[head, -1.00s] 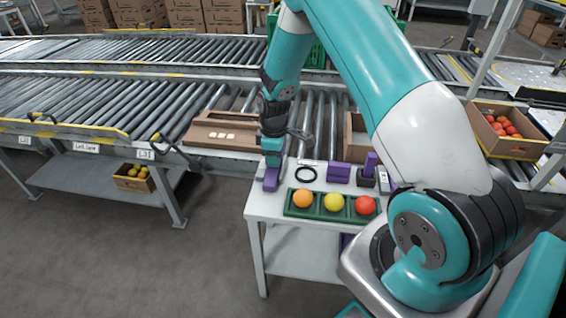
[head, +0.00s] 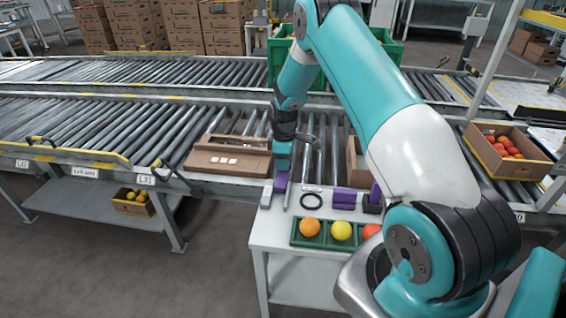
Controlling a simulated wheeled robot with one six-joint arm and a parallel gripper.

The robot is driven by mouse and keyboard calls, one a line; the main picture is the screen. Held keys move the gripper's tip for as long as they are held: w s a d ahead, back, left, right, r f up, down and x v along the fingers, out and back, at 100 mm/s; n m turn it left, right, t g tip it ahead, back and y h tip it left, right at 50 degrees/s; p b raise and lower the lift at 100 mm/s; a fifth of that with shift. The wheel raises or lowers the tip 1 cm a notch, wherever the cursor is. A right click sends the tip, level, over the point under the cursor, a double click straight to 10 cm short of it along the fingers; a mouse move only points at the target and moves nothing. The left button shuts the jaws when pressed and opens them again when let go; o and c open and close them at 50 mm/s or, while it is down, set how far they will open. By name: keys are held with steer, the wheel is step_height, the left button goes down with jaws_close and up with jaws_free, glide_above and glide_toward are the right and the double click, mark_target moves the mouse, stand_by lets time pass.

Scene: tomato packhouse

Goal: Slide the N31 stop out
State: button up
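A small white tag (head: 145,179), too small to read surely but looking like "31", hangs on the near conveyor's front rail. Beside it a black looped handle (head: 163,170) sticks out at the rail; I cannot tell for sure that it is the N31 stop. My gripper (head: 281,182), with purple fingertips, points down over the back left corner of the small white table, to the right of that handle and well apart from it. Its fingers are seen edge-on, so the gap between them is hidden. No held thing can be made out.
The white table (head: 262,238) bears a black ring (head: 311,201), purple blocks (head: 343,199) and a green tray (head: 300,241) of round fruit. A brown carton (head: 228,159) lies on the rollers left of my gripper. Another similar handle (head: 42,141) is farther left.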

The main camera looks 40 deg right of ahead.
steer(key=o, duration=0.4)
steer(key=shift+w+d, duration=0.1)
steer(key=shift+w, duration=0.1)
steer(key=shift+c, duration=0.2)
steer(key=shift+s, duration=0.1)
step_height(320, 180, up, 18)
steer(key=p, duration=0.1)
steer(key=shift+f+p, duration=0.25)
steer(key=shift+p, duration=0.15)
steer(key=s+a+r+y, duration=0.1)
steer(key=s+a+r, duration=0.3)
steer(key=a, duration=0.3)
steer(key=s+a+r, duration=0.3)
steer(key=s+a, duration=0.1)
steer(key=a, duration=0.3)
steer(key=s+a+r+y, duration=0.1)
steer(key=s+a+r, duration=0.3)
steer(key=a, duration=0.3)
steer(key=s+a+r+m+y, duration=0.1)
steer(key=s+a, duration=0.4)
steer(key=s, duration=0.4)
steer(key=s+a+r+y, duration=0.1)
steer(key=s+a, duration=0.4)
steer(key=s, duration=0.4)
step_height(320, 180, up, 14)
steer(key=p, duration=1.4)
steer(key=shift+s+d, duration=0.2)
steer(key=shift+s, duration=0.1)
